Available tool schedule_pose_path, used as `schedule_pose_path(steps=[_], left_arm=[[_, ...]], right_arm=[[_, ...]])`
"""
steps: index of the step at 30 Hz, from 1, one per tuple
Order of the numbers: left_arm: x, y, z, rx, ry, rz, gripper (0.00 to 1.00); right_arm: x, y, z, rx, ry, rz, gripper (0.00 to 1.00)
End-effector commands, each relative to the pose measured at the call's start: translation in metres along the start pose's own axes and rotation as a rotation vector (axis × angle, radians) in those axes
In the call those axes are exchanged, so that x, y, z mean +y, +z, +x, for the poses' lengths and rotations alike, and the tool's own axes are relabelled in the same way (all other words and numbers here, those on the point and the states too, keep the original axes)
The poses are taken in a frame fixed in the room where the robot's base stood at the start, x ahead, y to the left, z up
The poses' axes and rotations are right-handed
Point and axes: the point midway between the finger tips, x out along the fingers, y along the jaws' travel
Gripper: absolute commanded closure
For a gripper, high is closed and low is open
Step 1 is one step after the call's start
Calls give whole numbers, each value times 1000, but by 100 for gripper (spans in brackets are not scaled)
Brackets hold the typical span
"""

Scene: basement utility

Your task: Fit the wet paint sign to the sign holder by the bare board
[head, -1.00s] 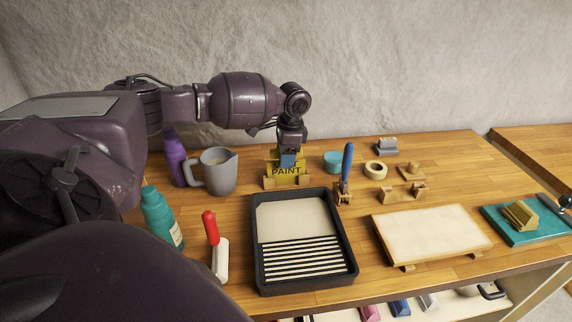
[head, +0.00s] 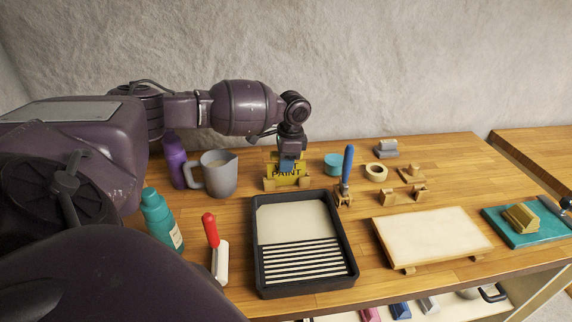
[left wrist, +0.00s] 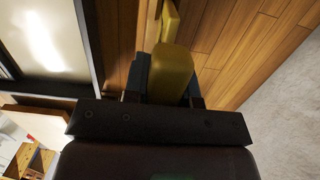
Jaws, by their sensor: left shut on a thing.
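The yellow wet paint sign (head: 287,173) stands upright at a wooden holder (head: 269,184) behind the black paint tray. My left gripper (head: 287,164) reaches down from above and is shut on the sign; it hides part of the upper lettering. In the left wrist view, a yellow piece of the sign (left wrist: 172,72) sits between the fingers. The bare board (head: 432,237) is a cream panel on wooden supports at the right. An empty wooden sign holder (head: 403,196) with two end posts stands just behind it. My right gripper is not in view.
The black paint tray (head: 347,240) lies in front of the sign. A blue-handled brush (head: 347,165) stands upright between the sign and the empty holder. A tape roll (head: 376,172), teal tub (head: 333,160) and wooden block (head: 411,174) stand behind. A grey jug (head: 222,178) is left.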

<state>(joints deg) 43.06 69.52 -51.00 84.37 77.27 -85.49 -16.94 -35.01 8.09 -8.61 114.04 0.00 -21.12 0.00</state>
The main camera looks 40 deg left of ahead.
Motion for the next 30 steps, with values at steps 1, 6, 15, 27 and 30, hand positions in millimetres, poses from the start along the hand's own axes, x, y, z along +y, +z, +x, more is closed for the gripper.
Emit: schedule_pose_path(steps=[1, 6, 15, 27, 30], left_arm=[[0, 0, -2, 1, -1, 0, 99], [-1, 2, -18, 2, -3, -1, 99], [0, 10, -87, 5, -4, 0, 99], [0, 21, -174, 3, -2, -1, 99], [0, 22, -187, 3, -2, -1, 99]], right_arm=[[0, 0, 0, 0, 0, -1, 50], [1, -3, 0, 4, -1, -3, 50], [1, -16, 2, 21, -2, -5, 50], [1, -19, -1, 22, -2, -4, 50], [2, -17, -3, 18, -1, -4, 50]])
